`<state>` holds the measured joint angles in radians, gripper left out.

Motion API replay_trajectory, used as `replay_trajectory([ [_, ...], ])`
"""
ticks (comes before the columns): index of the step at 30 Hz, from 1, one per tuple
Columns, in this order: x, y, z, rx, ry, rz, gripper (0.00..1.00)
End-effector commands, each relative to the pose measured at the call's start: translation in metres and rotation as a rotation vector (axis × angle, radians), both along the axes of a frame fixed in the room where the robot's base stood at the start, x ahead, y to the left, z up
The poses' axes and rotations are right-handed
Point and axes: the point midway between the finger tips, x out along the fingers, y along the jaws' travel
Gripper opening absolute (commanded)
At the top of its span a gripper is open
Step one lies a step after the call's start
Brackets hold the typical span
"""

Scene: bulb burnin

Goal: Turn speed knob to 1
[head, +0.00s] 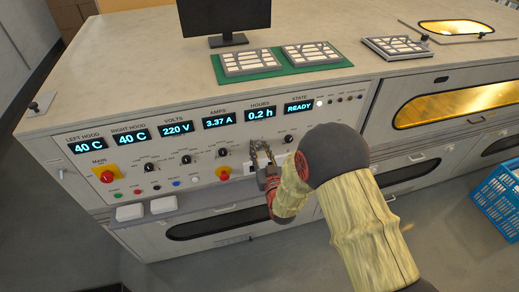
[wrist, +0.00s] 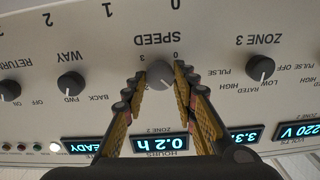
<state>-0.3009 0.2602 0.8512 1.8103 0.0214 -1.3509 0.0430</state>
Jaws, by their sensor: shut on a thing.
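The speed knob (wrist: 160,75) is a small grey round knob under the SPEED lettering, upside down in the wrist view. My gripper (wrist: 159,78) has its two yellow-and-black fingers on either side of the knob and is shut on it. A 0 mark shows beside the knob. Its pointer direction is too small to tell. In the head view my gripper (head: 261,151) reaches the panel below the hours display, and its fingers largely hide the knob.
Beside it are the zone 3 knob (wrist: 260,68) and the way knob (wrist: 71,82). The panel also carries the red main switch (head: 107,176), another red knob (head: 223,172) and lit displays reading 0.2 h and READY. A blue crate (head: 499,199) stands at the right.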

Motion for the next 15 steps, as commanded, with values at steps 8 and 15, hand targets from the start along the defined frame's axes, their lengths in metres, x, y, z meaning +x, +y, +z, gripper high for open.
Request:
replay_trajectory([
  [8,-0.0001,0.0000,0.0000,0.000,0.000,0.000,0.06],
  [15,0.0003,0.0001,-0.0011,-0.016,-0.006,0.000,0.02],
])
